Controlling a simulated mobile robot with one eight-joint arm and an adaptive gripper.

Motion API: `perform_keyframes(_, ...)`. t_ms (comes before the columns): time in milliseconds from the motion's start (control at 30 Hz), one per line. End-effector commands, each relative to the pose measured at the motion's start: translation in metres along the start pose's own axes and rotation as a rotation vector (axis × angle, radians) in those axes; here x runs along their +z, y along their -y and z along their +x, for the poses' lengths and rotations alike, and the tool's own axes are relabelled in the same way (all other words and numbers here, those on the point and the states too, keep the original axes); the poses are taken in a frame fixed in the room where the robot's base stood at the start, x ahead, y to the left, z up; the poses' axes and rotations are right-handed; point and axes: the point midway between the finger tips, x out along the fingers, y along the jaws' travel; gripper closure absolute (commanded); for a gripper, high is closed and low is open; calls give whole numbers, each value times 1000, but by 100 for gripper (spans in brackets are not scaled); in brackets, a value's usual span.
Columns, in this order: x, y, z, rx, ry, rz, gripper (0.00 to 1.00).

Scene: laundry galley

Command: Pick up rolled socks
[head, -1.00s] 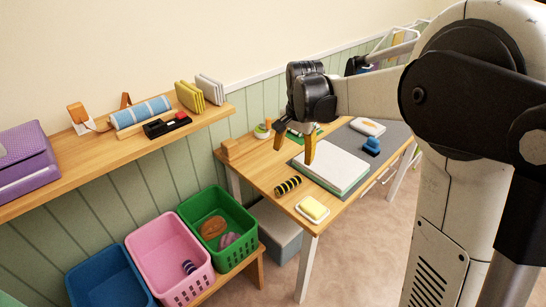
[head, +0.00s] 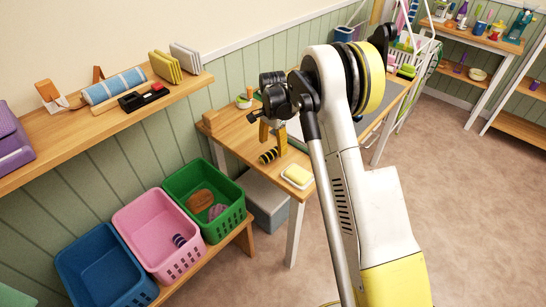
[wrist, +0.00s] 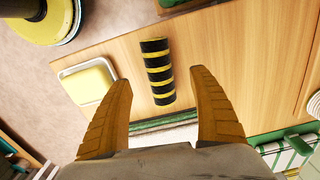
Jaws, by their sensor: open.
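The rolled socks, a black and yellow striped roll (head: 268,155), lie on the wooden table (head: 232,139) near its front left edge. In the wrist view the roll (wrist: 158,75) lies lengthwise, between and beyond the two finger tips. My gripper (head: 272,138) is open and empty, pointing down above the roll. In the wrist view its fingers (wrist: 160,84) stand apart, one on each side of the roll's line, with gaps on both sides. Whether the tips are level with the roll is hard to tell.
A yellow block on a white dish (head: 297,176) is close to the roll. Blue (head: 97,262), pink (head: 128,217) and green (head: 236,208) baskets stand left of the table. The wall shelf (head: 60,130) holds several items. Floor at right is open.

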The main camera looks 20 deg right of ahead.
Motion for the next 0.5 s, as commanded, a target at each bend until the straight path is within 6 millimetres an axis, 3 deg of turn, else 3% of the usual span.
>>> perform_keyframes(300,0,-1,46,-1,-1,-1,29)
perform_keyframes(500,0,-2,48,-1,-1,-1,29)
